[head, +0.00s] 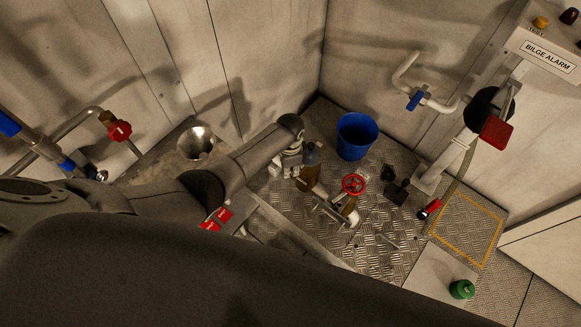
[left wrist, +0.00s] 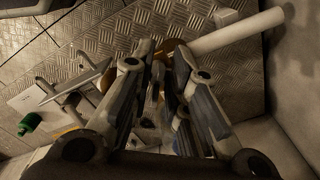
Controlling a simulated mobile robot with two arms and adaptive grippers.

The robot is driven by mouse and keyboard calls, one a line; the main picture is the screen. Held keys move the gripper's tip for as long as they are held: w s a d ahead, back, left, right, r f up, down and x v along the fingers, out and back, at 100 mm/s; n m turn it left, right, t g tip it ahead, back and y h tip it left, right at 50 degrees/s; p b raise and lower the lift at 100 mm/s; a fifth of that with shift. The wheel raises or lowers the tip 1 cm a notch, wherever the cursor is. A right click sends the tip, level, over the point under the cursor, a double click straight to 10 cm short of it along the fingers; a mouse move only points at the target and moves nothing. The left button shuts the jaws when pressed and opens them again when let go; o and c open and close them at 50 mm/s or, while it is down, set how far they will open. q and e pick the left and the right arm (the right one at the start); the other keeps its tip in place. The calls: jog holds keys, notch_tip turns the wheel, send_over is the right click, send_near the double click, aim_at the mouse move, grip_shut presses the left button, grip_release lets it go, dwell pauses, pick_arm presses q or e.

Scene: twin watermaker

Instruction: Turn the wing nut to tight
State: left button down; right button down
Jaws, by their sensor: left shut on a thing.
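My left gripper (head: 292,163) reaches in from the left beside an upright bronze-coloured fitting with a dark top (head: 312,156) on the metal floor. In the left wrist view, my left gripper (left wrist: 160,105) has its two fingers close together around a small part between them. That part is mostly hidden by the fingers, and I take it to be the wing nut. Its shape and how far it is turned cannot be seen. A bronze body shows just past the fingers. My right gripper is not in view.
A red handwheel (head: 354,185) sits on pipework just right of my left gripper. A blue bucket (head: 356,136) stands behind it. A steel funnel (head: 196,143) is at the left. A green container (head: 461,289) stands at the lower right. A blue-handled pipe (head: 415,100) runs along the right wall.

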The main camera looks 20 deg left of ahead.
pick_arm(q)
jog(key=m, duration=0.5)
jog(key=shift+w+a+m, duration=0.1)
jog(key=shift+w+m, duration=0.2)
jog(key=m, duration=0.2)
jog(key=m+b, duration=0.1)
jog(key=m, duration=0.1)
jog(key=shift+w+m, duration=0.2)
jog(key=shift+m, duration=0.2)
jog(key=c, duration=1.6)
grip_release()
jog(key=shift+c, duration=0.2)
jog(key=shift+r, duration=0.1)
notch_tip(320, 180, up, 12)
